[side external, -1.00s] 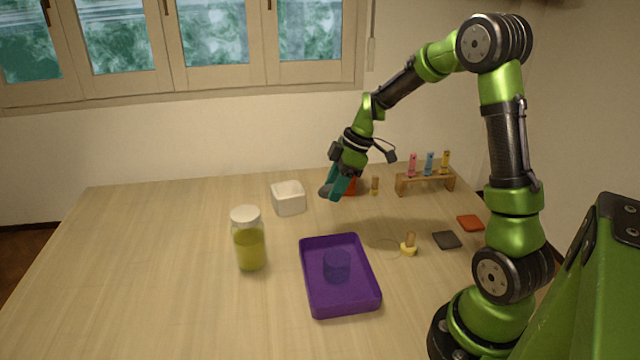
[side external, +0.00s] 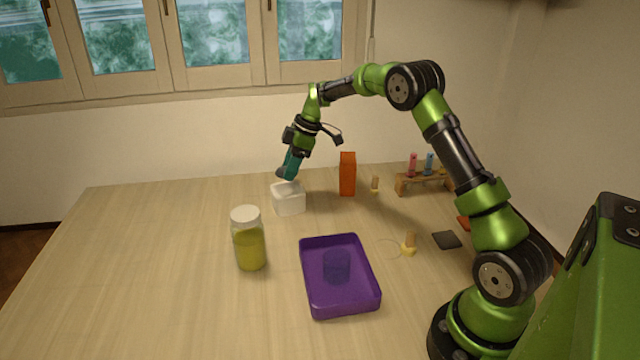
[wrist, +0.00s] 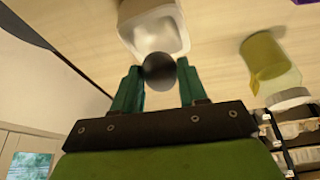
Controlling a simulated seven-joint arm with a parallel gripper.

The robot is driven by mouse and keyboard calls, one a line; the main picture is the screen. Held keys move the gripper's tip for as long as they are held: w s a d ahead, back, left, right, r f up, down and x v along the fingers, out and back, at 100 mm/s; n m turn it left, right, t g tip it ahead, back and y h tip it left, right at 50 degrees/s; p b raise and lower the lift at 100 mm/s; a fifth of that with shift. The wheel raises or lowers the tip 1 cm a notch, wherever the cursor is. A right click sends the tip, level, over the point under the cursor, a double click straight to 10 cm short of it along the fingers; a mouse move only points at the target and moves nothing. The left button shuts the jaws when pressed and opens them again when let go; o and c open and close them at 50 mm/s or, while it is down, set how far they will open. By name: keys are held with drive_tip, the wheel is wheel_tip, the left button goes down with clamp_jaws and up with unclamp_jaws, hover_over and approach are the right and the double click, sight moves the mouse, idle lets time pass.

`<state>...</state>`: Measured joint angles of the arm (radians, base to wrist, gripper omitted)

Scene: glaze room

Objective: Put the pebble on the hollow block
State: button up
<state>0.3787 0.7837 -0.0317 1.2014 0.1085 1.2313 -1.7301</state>
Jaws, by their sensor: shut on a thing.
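The pebble (wrist: 159,71) is a dark, rounded stone. My gripper (wrist: 160,84) is shut on it, and the pebble shows between the two teal fingers in the wrist view. In the side view my gripper (side external: 288,172) is just above the white hollow block (side external: 289,204), near its back rim. The block also shows in the wrist view (wrist: 128,12), with its open hollow facing the camera, just beyond the pebble. Whether the pebble touches the block cannot be told.
An orange box (side external: 347,174) stands right of the block. A wooden rack (side external: 423,182) is farther right. The table's left side is clear.

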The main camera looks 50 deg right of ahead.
drive_tip(key=shift+w+f, duration=0.1)
drive_tip(key=shift+f, duration=1.65)
drive_tip(key=shift+f, duration=0.1)
drive_tip(key=o, duration=1.1)
drive_tip(key=shift+c, duration=0.2)
